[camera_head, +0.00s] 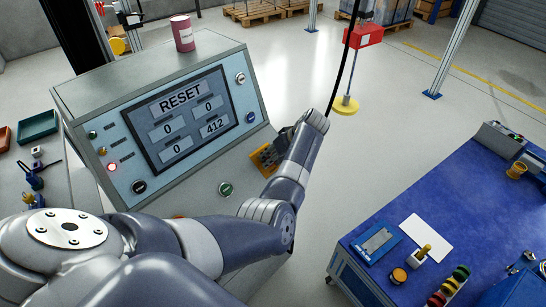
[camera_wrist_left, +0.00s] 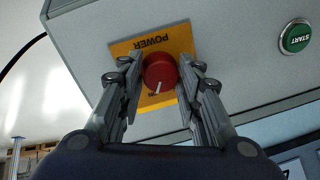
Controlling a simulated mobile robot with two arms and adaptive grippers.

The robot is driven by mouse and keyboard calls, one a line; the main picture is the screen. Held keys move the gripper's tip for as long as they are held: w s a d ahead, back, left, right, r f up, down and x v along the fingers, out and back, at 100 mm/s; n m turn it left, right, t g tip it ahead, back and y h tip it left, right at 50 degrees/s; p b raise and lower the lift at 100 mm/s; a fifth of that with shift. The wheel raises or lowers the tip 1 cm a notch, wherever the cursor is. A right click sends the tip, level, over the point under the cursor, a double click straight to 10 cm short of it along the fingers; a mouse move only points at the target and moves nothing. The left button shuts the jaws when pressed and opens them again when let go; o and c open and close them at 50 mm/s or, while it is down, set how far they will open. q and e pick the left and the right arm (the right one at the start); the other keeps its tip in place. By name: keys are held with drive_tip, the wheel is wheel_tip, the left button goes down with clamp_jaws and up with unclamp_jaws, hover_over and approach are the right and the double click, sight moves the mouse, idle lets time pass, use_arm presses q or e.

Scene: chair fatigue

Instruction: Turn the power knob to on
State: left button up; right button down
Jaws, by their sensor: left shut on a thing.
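The red power knob (camera_wrist_left: 159,74) sits on a yellow plate (camera_wrist_left: 181,41) marked POWER in the left wrist view. The knob's white pointer line faces the lower edge of the plate in that view. My left gripper (camera_wrist_left: 160,82) has a finger on each side of the knob and is shut on it. In the head view the yellow plate (camera_head: 266,157) shows at the right end of the control box, and my left gripper (camera_head: 279,147) covers the knob. My right gripper is not in view.
The control box has a screen (camera_head: 181,118) reading RESET and a green START button (camera_head: 226,189), also in the wrist view (camera_wrist_left: 295,38). A red can (camera_head: 182,33) stands on top. A blue workbench (camera_head: 440,190) stands at right, with open floor between.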

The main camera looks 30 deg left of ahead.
use_arm(q)
drive_tip(key=shift+a, duration=0.15)
drive_tip(key=o, duration=0.9)
drive_tip(key=shift+o, duration=0.8)
drive_tip(key=v, duration=1.2)
